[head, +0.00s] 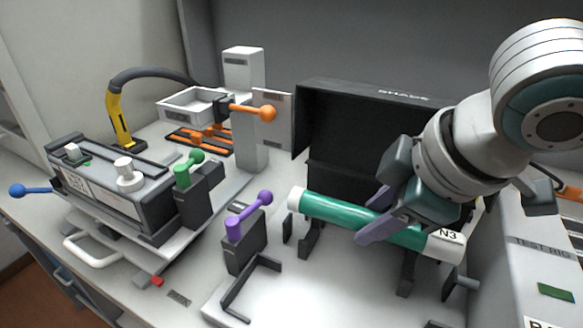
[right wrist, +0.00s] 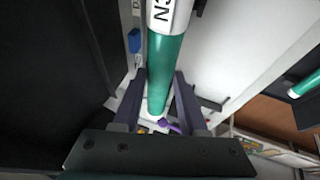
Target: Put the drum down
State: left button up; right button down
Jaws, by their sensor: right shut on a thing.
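The drum (head: 335,212) is a long green cylinder with white ends, its right end marked N3. In the head view it lies slightly tilted, lower at the right, above the white work surface and near black upright brackets (head: 310,240). My right gripper (head: 378,217) is shut on the drum around its middle, reaching in from the upper right. In the right wrist view the drum (right wrist: 167,65) runs between the two fingers (right wrist: 160,88). Whether the drum touches the brackets cannot be told. My left gripper is not in view.
A black shade (head: 370,120) stands behind the drum. A stand with a purple lever (head: 247,215) is left of it. A grey cartridge unit (head: 120,195) with green and blue knobs is further left. A test rig (head: 535,255) stands at right. Another green cylinder (right wrist: 305,85) shows in the wrist view.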

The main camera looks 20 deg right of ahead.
notch_tip(320, 180, down, 4)
jog(key=shift+r+b, duration=0.1)
jog(key=shift+b, duration=0.35)
jog(key=shift+f, duration=0.35)
jog(key=shift+f, duration=0.1)
jog(key=shift+f, duration=0.15)
jog(key=shift+c, duration=2.2)
grip_release()
